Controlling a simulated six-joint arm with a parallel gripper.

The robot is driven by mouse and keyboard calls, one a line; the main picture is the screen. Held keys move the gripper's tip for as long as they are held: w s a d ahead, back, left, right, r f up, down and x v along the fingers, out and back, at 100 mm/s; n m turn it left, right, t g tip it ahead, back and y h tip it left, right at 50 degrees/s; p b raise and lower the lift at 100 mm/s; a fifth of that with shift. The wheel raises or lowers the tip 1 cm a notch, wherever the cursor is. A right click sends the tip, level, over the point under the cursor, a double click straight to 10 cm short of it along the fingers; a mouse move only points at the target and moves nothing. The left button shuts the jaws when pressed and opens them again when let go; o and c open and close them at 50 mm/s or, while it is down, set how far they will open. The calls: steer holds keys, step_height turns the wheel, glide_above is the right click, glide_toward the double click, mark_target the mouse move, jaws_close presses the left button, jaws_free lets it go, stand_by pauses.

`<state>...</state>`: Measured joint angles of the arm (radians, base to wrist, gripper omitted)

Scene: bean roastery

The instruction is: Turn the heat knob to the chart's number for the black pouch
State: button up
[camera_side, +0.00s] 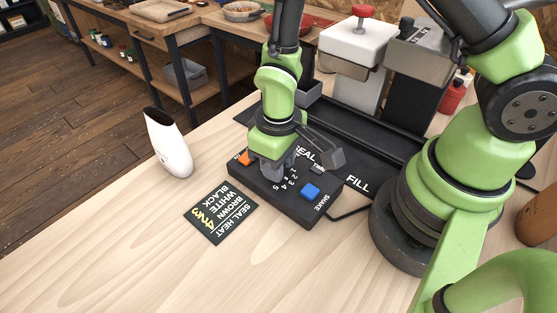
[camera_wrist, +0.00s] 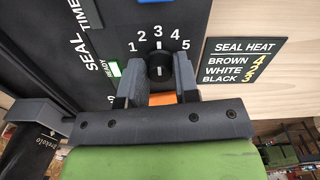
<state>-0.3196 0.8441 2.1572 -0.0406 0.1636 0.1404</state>
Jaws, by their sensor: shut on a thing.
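The heat knob (camera_wrist: 159,66) is black and round, under an arc of numbers 1 to 5 on the black control box (camera_side: 300,208). A pale pointer mark at its top lines up with the 3. My gripper (camera_wrist: 157,68) has one finger on each side of the knob and is shut on it; in the side view my gripper (camera_side: 272,172) reaches down to the box and hides the knob. The chart (camera_wrist: 243,60) reads SEAL HEAT: BROWN 4, WHITE 2, BLACK 3. It also lies left of the box in the side view (camera_side: 220,212). I see no black pouch.
A green READY light (camera_wrist: 114,68) glows beside the knob. An orange button (camera_side: 245,158) and a blue button (camera_side: 310,191) are on the box. A white upright container (camera_side: 168,145) stands to the left. The front of the table (camera_side: 130,260) is clear.

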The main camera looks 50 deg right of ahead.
steer(key=shift+w, duration=0.1)
stand_by(0.3)
steer(key=o, duration=0.9)
step_height(320, 180, up, 10)
steer(key=s+d+r+m+t, duration=0.1)
steer(key=s+r+m+t, duration=0.1)
steer(key=r, duration=0.3)
steer(key=s+d+r+m+t+y, duration=0.1)
steer(key=s+d+r+t, duration=0.1)
steer(key=s+r, duration=0.3)
steer(key=s+d+r+m+t+y, duration=0.1)
steer(key=s+d+r+m+t, duration=0.1)
steer(key=r, duration=0.5)
steer(key=shift+s+d+m+t, duration=0.15)
steer(key=shift+s+t, duration=0.15)
steer(key=shift+s, duration=0.15)
steer(key=shift+s+d+m+t, duration=0.1)
steer(key=shift+s+m+t, duration=0.05)
steer(key=shift+s+t, duration=0.2)
